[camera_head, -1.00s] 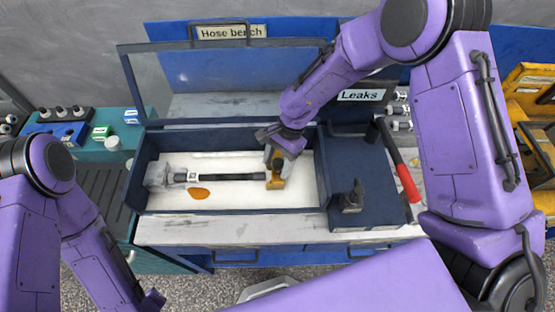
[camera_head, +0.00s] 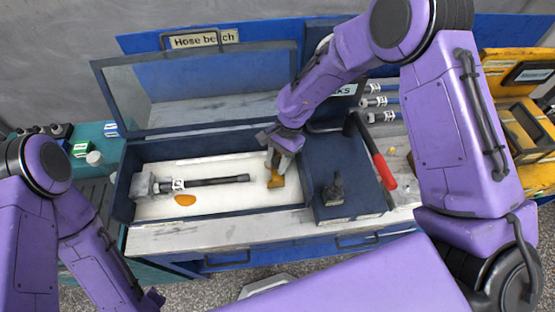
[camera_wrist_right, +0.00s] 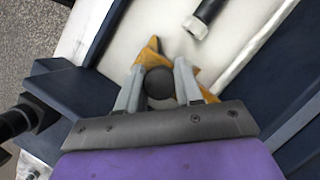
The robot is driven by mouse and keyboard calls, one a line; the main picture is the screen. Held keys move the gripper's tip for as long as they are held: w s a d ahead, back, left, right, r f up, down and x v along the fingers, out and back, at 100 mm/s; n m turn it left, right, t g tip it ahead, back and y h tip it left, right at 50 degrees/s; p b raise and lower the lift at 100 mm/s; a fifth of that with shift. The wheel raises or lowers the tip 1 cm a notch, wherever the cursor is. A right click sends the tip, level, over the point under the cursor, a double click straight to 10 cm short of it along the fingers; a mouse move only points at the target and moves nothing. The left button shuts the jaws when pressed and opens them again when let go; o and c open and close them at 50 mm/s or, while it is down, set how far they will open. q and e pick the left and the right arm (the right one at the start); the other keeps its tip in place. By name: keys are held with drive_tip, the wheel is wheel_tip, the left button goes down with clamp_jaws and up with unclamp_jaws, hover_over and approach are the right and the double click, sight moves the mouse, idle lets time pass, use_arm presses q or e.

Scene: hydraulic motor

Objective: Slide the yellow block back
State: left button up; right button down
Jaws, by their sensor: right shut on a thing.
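The yellow block (camera_head: 276,180) stands on the white floor of the open blue tray, near its right end. My right gripper (camera_head: 279,163) reaches down into the tray and is shut on the block's dark round knob. In the right wrist view the two fingers (camera_wrist_right: 159,90) sit on either side of the knob, with parts of the yellow block (camera_wrist_right: 148,57) showing past them. My left gripper (camera_head: 150,300) is low at the left, outside the tray; I cannot tell its jaws.
A black hose (camera_head: 215,181) with metal fittings lies in the tray left of the block, its end apart from it. An orange puddle (camera_head: 185,200) is below the hose. A raised clear lid (camera_head: 200,85) stands behind. A red-handled lever (camera_head: 384,171) is at right.

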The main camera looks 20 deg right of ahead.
drive_tip(key=c, duration=0.9)
unclamp_jaws()
drive_tip(key=shift+a, duration=0.15)
drive_tip(key=shift+o, duration=0.7)
drive_tip(key=shift+a, duration=0.1)
drive_tip(key=shift+d, duration=0.2)
drive_tip(key=b+v, duration=0.1)
drive_tip(key=v, duration=0.9)
drive_tip(key=shift+r+b, duration=0.2)
drive_tip(key=shift+b, duration=0.1)
drive_tip(key=shift+w, duration=0.1)
